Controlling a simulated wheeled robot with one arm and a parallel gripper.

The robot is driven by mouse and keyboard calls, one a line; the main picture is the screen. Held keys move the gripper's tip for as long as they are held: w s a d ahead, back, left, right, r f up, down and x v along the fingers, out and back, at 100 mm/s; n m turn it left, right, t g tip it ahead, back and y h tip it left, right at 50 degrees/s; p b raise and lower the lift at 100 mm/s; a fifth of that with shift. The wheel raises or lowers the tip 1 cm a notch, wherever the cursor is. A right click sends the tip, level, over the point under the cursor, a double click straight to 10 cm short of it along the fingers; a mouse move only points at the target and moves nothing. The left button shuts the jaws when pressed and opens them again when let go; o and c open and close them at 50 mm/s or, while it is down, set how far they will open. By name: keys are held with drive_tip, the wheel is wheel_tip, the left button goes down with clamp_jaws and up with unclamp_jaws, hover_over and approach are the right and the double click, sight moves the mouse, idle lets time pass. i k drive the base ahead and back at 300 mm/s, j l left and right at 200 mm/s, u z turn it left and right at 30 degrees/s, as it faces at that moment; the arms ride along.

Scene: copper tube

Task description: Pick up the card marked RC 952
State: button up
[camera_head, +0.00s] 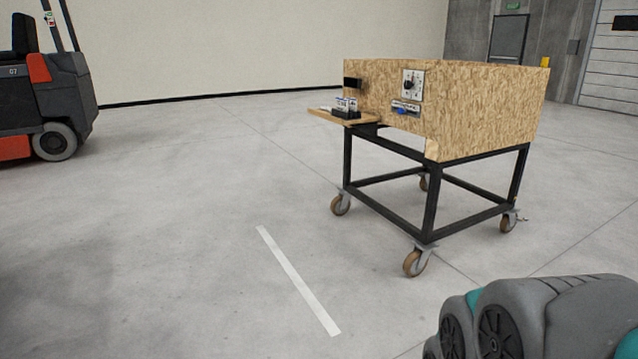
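Small white and blue cards (346,103) stand upright in a black holder (345,114) on a wooden shelf (325,113). The shelf sticks out from the left side of a chipboard box on a wheeled frame. The cards are too small for me to read any marking, so I cannot tell which is RC 952. Part of my arm, grey and teal, shows at the bottom right. My gripper is out of view. The cards are well away from the visible part of my arm.
The chipboard box (490,110) carries a dial panel (413,84) and a blue item (404,108) on its front. Its black frame (433,210) stands on castors. A forklift (55,90) is at the left. The floor around a white line (298,280) is clear.

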sight(342, 105)
drive_tip(key=i+j, duration=0.1)
drive_tip(key=i, duration=1.05)
drive_tip(key=i+j, duration=0.1)
drive_tip(key=i, duration=1.05)
drive_tip(key=l+z, duration=0.05)
